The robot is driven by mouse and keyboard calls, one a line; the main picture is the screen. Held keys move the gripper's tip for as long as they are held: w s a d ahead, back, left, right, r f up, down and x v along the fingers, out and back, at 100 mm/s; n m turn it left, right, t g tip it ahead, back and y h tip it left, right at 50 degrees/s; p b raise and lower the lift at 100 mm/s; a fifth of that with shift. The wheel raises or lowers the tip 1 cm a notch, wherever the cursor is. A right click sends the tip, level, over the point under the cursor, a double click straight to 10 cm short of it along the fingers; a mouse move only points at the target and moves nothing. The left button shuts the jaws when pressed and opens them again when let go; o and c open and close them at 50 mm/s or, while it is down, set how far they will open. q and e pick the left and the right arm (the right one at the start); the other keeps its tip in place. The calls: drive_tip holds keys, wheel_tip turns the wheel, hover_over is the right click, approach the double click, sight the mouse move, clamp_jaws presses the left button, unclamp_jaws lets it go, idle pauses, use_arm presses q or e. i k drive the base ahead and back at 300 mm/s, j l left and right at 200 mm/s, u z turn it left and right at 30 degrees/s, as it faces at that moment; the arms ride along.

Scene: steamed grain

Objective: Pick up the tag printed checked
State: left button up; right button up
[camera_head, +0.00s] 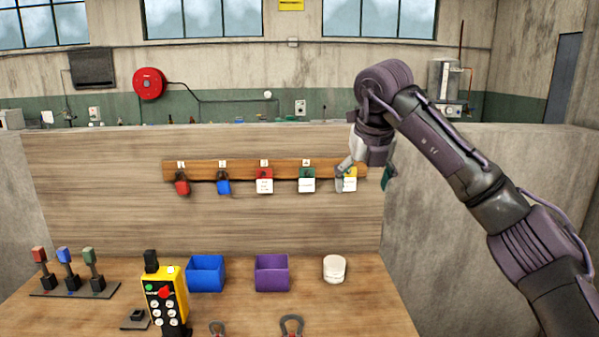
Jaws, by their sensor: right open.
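Three tags with white lower parts hang on the wooden rail (214,170): a red tag (264,181), a green tag (306,181) and a yellow tag (349,181). Their print is too small to read, so I cannot tell which says checked. My right gripper (362,174) is open at the right end of the rail. Its light grey finger overlaps the left side of the yellow tag; I cannot tell whether they touch. A dark green piece (387,177) shows beside the gripper, partly hidden. My left gripper is out of view.
A red padlock (182,187) and a blue padlock (223,187) hang further left. On the bench (345,310) stand a blue bin (206,274), a purple bin (272,273), a white cup (334,269), a yellow control box (164,298) and several levers (66,272).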

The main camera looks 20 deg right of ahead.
sight(306, 182)
drive_tip(key=i, duration=1.1)
